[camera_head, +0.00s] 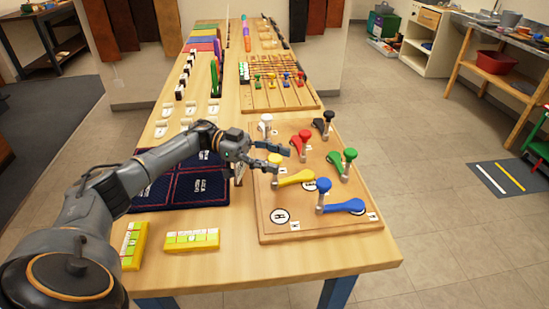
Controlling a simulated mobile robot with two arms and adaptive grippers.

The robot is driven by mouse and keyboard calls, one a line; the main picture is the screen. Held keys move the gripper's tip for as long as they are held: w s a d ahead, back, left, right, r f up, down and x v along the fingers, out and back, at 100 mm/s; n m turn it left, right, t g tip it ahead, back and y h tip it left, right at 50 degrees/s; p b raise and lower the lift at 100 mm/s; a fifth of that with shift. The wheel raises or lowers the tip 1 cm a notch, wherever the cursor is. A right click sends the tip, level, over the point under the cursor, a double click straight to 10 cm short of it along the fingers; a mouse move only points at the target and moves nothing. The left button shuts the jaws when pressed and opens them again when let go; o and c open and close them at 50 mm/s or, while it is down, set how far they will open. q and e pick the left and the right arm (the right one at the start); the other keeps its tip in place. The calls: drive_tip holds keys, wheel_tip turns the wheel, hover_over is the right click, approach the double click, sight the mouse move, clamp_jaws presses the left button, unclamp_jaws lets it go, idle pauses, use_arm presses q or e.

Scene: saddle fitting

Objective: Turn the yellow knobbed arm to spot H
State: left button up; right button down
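The yellow knobbed arm (296,178) lies on a wooden board (330,230), its knob end to the left. Its yellow knob (274,158) stands up on a short post. My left gripper (279,160) is at this knob, its two fingers apart with the knob showing between them. I cannot tell whether a finger touches it. Spot H (280,215) is a dark-ringed white circle near the board's front left, in front of the yellow arm. My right gripper is not in view.
Blue (342,207), green (341,164), red (301,146), black (324,124) and white (265,128) knobbed arms share the board. A dark blue mat (150,190) lies left under my arm. Yellow label blocks (192,240) lie near the table's front.

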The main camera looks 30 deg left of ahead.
use_arm(q)
drive_tip(key=s+a, duration=0.1)
drive_tip(key=a, duration=1.1)
drive_tip(key=shift+s, duration=0.35)
